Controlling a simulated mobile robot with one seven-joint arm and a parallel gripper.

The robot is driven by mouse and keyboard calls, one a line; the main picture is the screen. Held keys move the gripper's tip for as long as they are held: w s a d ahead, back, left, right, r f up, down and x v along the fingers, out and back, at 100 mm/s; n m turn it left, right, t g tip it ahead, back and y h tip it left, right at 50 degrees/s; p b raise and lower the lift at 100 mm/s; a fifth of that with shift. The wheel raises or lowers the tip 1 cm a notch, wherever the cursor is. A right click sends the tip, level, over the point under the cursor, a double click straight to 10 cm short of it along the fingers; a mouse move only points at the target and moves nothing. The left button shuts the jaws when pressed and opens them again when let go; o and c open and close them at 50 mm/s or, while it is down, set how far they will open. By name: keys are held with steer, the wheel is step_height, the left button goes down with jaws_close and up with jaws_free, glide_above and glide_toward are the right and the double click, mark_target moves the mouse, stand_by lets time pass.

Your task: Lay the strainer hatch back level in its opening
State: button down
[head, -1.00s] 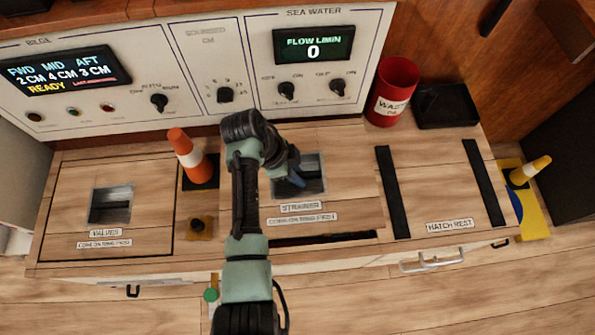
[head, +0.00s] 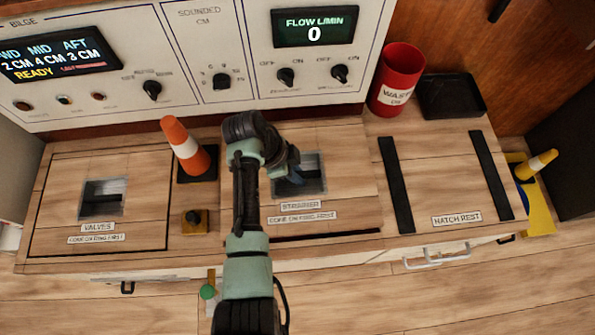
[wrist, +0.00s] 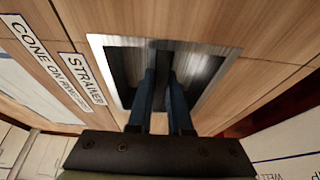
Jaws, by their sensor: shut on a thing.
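The strainer hatch (head: 352,205) is a wooden panel in the middle of the counter, with a metal-rimmed recessed pull and a STRAINER label (head: 300,206). It lies over its opening and looks almost flat. A thin dark gap (head: 335,234) shows along its front edge, towards the right. My gripper (head: 294,180) reaches down into the recess. In the wrist view, its blue fingers (wrist: 161,85) are shut on the bar (wrist: 163,62) across the recess. My arm hides the hatch's left part, so I cannot tell whether that side is flush.
An orange and white cone (head: 185,146) stands left of the hatch, close to my arm. The valves hatch (head: 140,175) lies further left. Two black strips (head: 396,185) mark the bare hatch rest at right. A red waste bin (head: 398,82) and black tray (head: 452,95) stand behind.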

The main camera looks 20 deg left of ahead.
steer(key=shift+w+f, duration=0.1)
steer(key=shift+f, duration=0.2)
stand_by(0.6)
steer(key=shift+f+b, duration=1.7)
steer(key=shift+f, duration=0.2)
steer(key=c, duration=0.8)
jaws_free()
steer(key=shift+o, duration=0.2)
steer(key=p+v, duration=0.5)
steer(key=v, duration=0.8)
steer(key=shift+p, duration=0.3)
